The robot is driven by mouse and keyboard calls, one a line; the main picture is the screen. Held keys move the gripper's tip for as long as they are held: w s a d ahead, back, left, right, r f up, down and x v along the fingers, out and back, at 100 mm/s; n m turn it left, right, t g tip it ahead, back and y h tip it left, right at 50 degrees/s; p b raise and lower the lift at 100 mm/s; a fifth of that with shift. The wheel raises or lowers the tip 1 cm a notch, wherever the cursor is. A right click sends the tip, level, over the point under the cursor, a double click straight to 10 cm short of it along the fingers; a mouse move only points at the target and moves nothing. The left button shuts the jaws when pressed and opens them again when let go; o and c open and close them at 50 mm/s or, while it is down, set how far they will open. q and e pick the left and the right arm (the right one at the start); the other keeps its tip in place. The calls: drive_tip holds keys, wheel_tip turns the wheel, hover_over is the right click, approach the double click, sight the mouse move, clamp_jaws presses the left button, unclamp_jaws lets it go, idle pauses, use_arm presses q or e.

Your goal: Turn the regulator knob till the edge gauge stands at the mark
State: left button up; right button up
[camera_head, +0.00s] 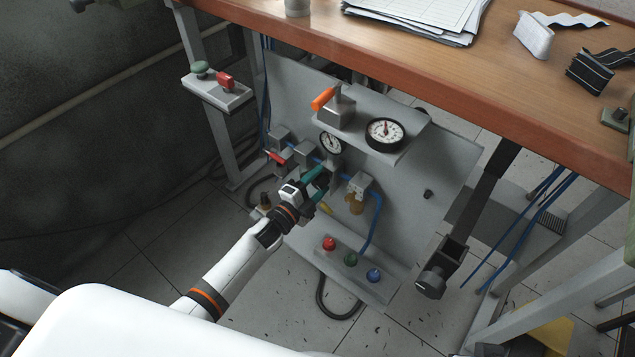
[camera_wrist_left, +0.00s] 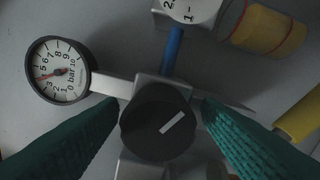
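The regulator knob (camera_wrist_left: 158,127) is round and black with a white line pointing to the upper right in the left wrist view. I cannot tell which is the edge gauge. My left gripper (camera_head: 321,177) is open, its teal fingers on either side of the knob, with small gaps. My right gripper is out of view.
The grey panel (camera_head: 425,165) hangs below the wooden bench (camera_head: 470,75). An orange-handled valve (camera_head: 323,98) is above; red, green and blue buttons (camera_head: 351,260) are below. A brass part (camera_head: 356,203) and blue tubing (camera_head: 374,225) are close on the right.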

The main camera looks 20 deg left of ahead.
use_arm(q)
drive_tip(key=shift+s+a, duration=0.15)
drive_tip(key=shift+s, duration=0.3)
drive_tip(key=p+v, duration=0.1)
drive_tip(key=v, duration=0.2)
drive_tip(key=p, duration=0.1)
approach(316, 185)
drive_tip(key=shift+s+a, duration=0.25)
drive_tip(key=shift+s, duration=0.45)
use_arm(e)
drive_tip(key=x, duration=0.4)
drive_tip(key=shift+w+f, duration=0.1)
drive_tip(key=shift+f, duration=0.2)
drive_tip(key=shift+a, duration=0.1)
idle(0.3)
